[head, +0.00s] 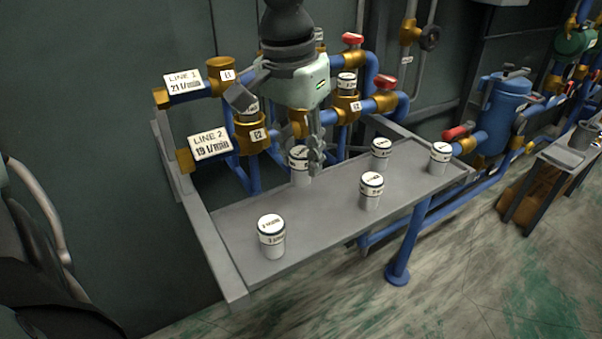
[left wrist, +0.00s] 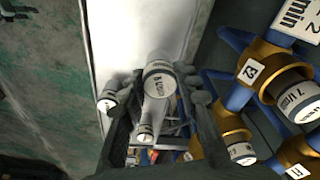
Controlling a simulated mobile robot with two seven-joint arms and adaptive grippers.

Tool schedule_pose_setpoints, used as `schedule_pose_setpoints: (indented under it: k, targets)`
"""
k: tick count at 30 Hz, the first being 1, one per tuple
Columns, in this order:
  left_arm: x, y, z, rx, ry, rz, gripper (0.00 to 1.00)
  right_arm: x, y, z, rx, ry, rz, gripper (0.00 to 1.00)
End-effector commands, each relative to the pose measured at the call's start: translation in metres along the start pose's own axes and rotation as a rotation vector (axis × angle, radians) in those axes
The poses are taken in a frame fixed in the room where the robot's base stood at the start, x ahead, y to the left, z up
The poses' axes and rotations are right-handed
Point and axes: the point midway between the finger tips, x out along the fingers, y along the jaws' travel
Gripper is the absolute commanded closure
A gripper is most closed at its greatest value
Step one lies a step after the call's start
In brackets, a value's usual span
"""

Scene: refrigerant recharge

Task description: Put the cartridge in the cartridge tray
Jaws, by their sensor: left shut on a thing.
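My left gripper (head: 316,160) reaches down from the top over the back of the grey cartridge tray (head: 325,222). It is shut on a white cartridge (head: 299,165) with a dark-ringed lid, upright at the tray's back edge. The held cartridge (left wrist: 160,82) also shows between the fingers of the left gripper (left wrist: 163,88) in the left wrist view. I cannot tell whether its base touches the tray. Other white cartridges stand upright on the tray: one front left (head: 271,236), one in the middle (head: 371,190), and two towards the right (head: 380,153) (head: 440,157). My right gripper is not in view.
Brass and blue pipework with red valve handles (head: 386,82) runs behind the tray. Brass holders (head: 250,135) there carry cartridges. Signs read LINE 1 (head: 184,81) and LINE 2 (head: 210,146). The tray's left and middle have bare room. A blue tank (head: 503,105) stands at right.

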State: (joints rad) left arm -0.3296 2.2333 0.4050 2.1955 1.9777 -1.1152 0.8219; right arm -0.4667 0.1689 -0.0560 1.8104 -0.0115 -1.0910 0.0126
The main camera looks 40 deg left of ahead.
Motion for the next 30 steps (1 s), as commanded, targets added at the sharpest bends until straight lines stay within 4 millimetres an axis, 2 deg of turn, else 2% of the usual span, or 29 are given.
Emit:
schedule_pose_setpoints:
  k: [9,14,21,22,26,30]
  targets:
    - [0.038,0.0,0.006,-0.001,-0.002,-0.001,1.0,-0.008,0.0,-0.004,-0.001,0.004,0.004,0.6]
    - [0.039,0.0,0.006,-0.001,0.001,-0.001,1.0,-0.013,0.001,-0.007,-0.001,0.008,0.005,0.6]
    - [0.043,-0.001,0.006,-0.001,0.001,-0.001,1.0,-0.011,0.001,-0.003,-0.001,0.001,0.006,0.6]
    - [0.043,-0.001,0.006,-0.001,0.001,-0.001,0.67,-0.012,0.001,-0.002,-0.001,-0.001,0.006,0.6]
    - [0.042,-0.001,0.006,-0.001,0.001,-0.001,0.51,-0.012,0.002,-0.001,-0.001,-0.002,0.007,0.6]
    - [0.042,-0.001,0.006,-0.002,0.0,-0.001,0.49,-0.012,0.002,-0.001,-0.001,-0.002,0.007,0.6]
